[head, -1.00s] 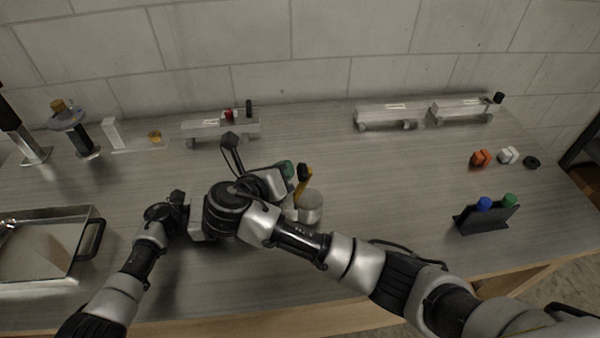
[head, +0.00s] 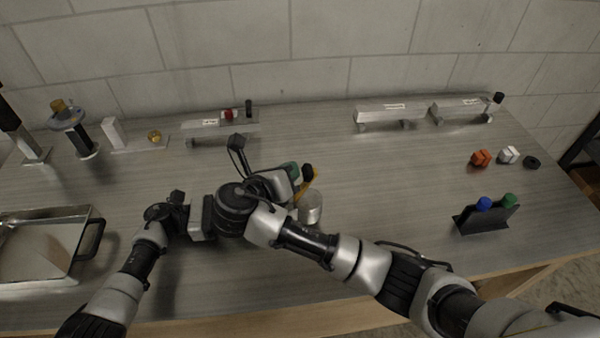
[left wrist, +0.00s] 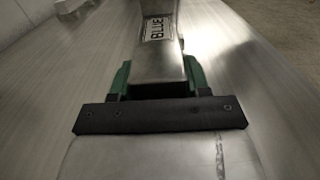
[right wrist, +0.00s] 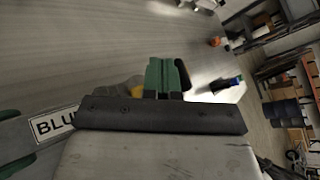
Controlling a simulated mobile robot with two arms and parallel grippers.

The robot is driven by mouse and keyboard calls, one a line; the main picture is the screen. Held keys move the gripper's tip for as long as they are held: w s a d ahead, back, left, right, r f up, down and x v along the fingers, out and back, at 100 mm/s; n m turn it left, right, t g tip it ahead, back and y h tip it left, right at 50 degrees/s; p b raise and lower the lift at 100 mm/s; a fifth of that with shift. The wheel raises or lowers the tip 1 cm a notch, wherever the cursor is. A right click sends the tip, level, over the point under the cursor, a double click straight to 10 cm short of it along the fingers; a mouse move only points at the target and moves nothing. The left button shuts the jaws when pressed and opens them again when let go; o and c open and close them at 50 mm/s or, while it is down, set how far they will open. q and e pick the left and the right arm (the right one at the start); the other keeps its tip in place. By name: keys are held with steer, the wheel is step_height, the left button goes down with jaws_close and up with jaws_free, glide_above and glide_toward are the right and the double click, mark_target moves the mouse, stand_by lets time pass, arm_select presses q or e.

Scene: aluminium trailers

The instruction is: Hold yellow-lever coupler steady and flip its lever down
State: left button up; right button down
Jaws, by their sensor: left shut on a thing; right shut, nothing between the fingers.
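The yellow-lever coupler is a grey rounded body (head: 311,207) at mid-table in the head view. Its yellow lever (head: 304,188) has a black tip (head: 309,171) and leans up to the right. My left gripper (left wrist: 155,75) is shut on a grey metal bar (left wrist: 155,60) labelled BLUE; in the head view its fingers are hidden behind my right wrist. My right gripper (head: 293,171) is shut and empty, its green fingers just left of the lever's tip; contact cannot be told. In the right wrist view, its fingers (right wrist: 164,77) are together, and the labelled bar (right wrist: 52,124) is at left.
Two grey trailers (head: 392,114) (head: 460,108) and another one (head: 205,130) stand at the back. A metal tray (head: 45,215) is at left. A black holder (head: 484,218) with blue and green caps, and orange (head: 480,158) and white blocks (head: 508,155), are at right.

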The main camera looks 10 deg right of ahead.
mark_target(309, 180)
steer(key=shift+w+d+f, duration=0.1)
steer(key=shift+d+f, duration=0.15)
steer(key=shift+d, duration=0.65)
steer(key=shift+d+f, duration=0.2)
steer(key=shift+d, duration=0.75)
steer(key=shift+w+d+f, duration=0.1)
steer(key=shift+d+f, duration=0.15)
steer(key=shift+d, duration=0.65)
stand_by(1.8)
steer(key=shift+s+f, duration=0.2)
steer(key=shift+d+f, duration=0.3)
steer(key=shift+d, duration=0.4)
steer(key=shift+d+f, duration=0.25)
steer(key=shift+d, duration=0.4)
stand_by(1.6)
